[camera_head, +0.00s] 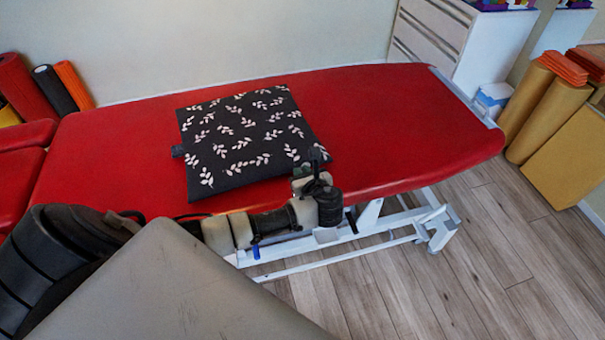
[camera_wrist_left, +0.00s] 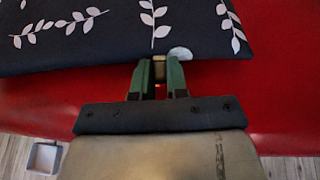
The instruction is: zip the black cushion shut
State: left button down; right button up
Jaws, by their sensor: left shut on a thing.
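The black cushion (camera_head: 245,138) with white leaf sprigs lies flat on the red treatment table, and its patterned near part also shows in the left wrist view (camera_wrist_left: 110,30). A small dark tab (camera_head: 178,151) sticks out from its left edge. My left gripper (camera_head: 316,168) is at the cushion's near right corner. In the left wrist view the left gripper (camera_wrist_left: 161,72) has its green-sided fingers shut on a small light-coloured piece at the cushion's edge, likely the zip pull. The fingers hide most of that piece. My right gripper is not in view.
The red treatment table (camera_head: 400,130) has free room right of the cushion. A white drawer unit (camera_head: 440,35) and a tissue box (camera_head: 492,98) stand beyond its right end. Tan rolls (camera_head: 545,105) stand at the far right; red and black rolls (camera_head: 52,88) are at the left.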

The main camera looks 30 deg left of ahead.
pick_arm(q)
jog(key=shift+w+d, duration=0.5)
jog(key=shift+w, duration=0.15)
jog(key=shift+w+d, duration=0.45)
jog(key=shift+w, duration=0.2)
jog(key=c, duration=1.1)
grip_release()
jog(key=shift+s, duration=0.1)
jog(key=p+v, duration=0.1)
jog(key=v, duration=0.9)
jog(key=shift+s+d+r, duration=0.15)
jog(key=shift+d+r, duration=0.05)
jog(key=shift+d, duration=0.1)
